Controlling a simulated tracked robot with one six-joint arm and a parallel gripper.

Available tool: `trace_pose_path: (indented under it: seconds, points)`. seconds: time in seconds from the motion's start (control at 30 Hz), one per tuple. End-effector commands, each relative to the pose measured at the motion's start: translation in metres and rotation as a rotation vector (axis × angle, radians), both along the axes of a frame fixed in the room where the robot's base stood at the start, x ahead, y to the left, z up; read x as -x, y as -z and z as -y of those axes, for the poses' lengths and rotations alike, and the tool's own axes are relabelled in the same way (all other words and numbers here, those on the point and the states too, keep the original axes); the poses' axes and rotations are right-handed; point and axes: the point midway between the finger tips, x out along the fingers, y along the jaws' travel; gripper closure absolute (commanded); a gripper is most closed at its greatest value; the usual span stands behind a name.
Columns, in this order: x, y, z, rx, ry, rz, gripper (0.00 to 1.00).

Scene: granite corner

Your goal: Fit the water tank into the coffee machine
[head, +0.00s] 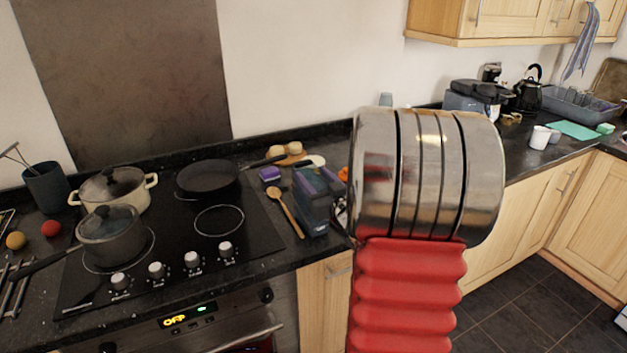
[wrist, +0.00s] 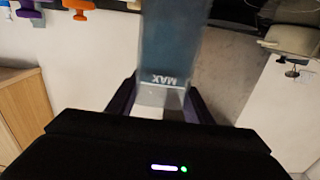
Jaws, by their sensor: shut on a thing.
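The water tank (wrist: 178,45) is a clear, bluish-grey box with an upside-down MAX mark in the wrist view. My gripper (wrist: 160,98) is shut on it, with a dark finger on each side of its near end. The tank's far end runs out of the top of that view. In the head view my arm covers much of the middle. A dark box with purple edges (head: 312,205) shows left of it on the counter; I cannot tell what it is. I cannot make out the coffee machine for sure.
The hob (head: 190,262) on the left bears two lidded pots and a black frying pan (head: 208,176). A wooden spoon (head: 287,213) lies beside it. A dark appliance (head: 480,90), a black kettle (head: 528,92) and a white cup (head: 540,137) stand on the right counter.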

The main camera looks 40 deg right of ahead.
Motion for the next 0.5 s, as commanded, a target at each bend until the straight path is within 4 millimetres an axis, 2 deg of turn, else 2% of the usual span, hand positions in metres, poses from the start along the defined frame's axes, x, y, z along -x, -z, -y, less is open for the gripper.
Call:
trace_pose_path:
  seconds: [0.47, 0.5]
  points:
    - [-0.0005, 0.0051, 0.0, 0.004, 0.0, 0.005, 1.0]
    - [-0.0001, 0.0081, -0.0003, 0.0, 0.0, 0.0, 0.53]
